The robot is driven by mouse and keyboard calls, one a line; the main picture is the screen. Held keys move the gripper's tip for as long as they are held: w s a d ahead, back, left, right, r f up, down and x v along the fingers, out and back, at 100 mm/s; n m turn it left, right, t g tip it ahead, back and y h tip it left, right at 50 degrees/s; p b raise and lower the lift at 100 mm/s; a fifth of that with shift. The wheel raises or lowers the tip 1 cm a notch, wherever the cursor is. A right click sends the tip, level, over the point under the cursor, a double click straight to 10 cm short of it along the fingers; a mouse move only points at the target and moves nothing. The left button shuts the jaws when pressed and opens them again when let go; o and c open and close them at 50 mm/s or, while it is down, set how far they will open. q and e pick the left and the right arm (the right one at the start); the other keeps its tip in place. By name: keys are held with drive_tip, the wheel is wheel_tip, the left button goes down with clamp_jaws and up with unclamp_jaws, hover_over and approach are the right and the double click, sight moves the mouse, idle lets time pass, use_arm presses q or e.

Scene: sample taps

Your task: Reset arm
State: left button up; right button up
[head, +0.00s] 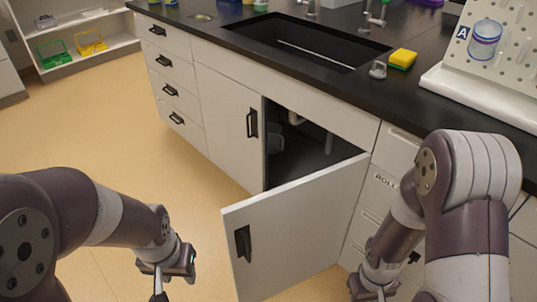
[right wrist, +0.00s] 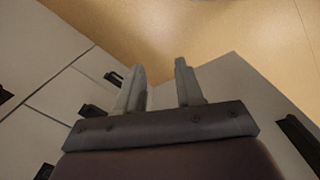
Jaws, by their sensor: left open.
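My left gripper (head: 172,278) hangs low at the bottom left of the head view, over the floor and left of the open cabinet door. It is open, with nothing seen in it; its fingertips are partly cut off by the frame. My right gripper (head: 378,294) is at the bottom edge of the head view, in front of the drawers and right of the open door. In the right wrist view its two fingers (right wrist: 160,72) stand apart with nothing between them.
A cabinet door (head: 300,225) swings out between my two arms. The black counter (head: 225,30) holds a sink (head: 300,42), a yellow-green sponge (head: 402,59) and a white pegboard rack (head: 500,95). A low shelf (head: 95,45) stands far left. The tan floor (head: 120,125) at left is clear.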

drive_tip(key=a+r+t+p, duration=0.1)
drive_tip(key=a+r+p, duration=0.1)
drive_tip(key=r+p, duration=1.1)
drive_tip(key=w+a+r+m+t+p, duration=0.1)
drive_tip(key=r+p, duration=1.2)
drive_tip(key=r, duration=1.2)
drive_tip(key=shift+a+r+p, duration=0.2)
drive_tip(key=shift+a+p, duration=0.1)
drive_tip(key=shift+a, duration=0.1)
